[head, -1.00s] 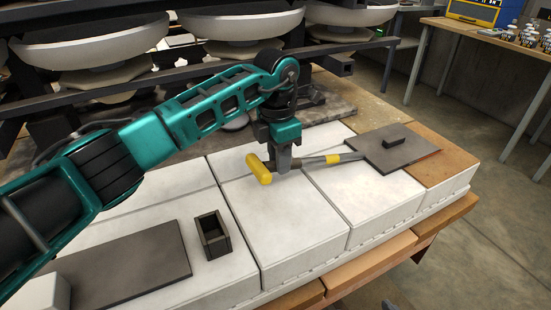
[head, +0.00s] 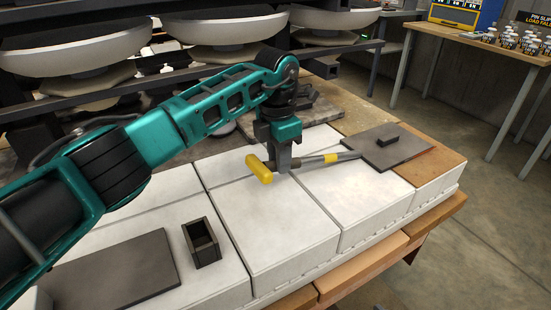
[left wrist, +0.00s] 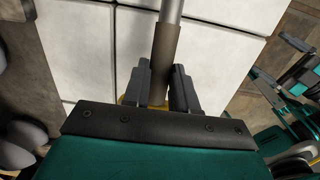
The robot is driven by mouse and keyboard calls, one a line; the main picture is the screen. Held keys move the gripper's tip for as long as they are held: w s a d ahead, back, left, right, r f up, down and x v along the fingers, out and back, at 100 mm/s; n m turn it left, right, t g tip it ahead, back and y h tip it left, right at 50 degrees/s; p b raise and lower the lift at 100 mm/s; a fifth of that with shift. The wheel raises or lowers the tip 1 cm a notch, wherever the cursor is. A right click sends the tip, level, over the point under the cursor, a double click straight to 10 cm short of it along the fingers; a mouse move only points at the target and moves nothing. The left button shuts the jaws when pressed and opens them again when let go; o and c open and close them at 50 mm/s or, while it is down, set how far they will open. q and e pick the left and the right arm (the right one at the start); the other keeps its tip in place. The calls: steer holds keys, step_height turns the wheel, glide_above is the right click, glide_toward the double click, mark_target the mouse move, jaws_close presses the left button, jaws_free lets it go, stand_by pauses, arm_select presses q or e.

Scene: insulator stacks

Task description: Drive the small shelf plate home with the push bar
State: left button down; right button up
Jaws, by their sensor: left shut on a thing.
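The push bar (head: 310,161) has a yellow crosswise grip, a grey shaft and a yellow band. My left gripper (head: 283,168) points down and is shut on its shaft beside the yellow grip. In the left wrist view the fingers (left wrist: 160,88) stand either side of the dark sleeve of the push bar (left wrist: 164,60). The bar's far end meets the left edge of the small shelf plate (head: 405,152), a flat dark plate with a black block on top. Whether they touch is too fine to tell. My right gripper is not in view.
White blocks (head: 270,225) form the work surface, with a brown block (head: 437,166) at the right end under the plate's edge. A larger dark plate (head: 115,272) and an open dark box (head: 202,243) lie at left. Racks with white insulators (head: 225,30) stand behind.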

arm_select(q)
steer(key=shift+w+d, duration=0.2)
steer(key=shift+d, duration=0.25)
steer(key=shift+w+d+r+b, duration=0.1)
steer(key=shift+w+d+b, duration=0.2)
steer(key=shift+d+b, duration=0.15)
steer(key=shift+w+d, duration=0.25)
steer(key=shift+d, duration=0.2)
stand_by(0.8)
steer(key=shift+a, duration=0.1)
stand_by(0.4)
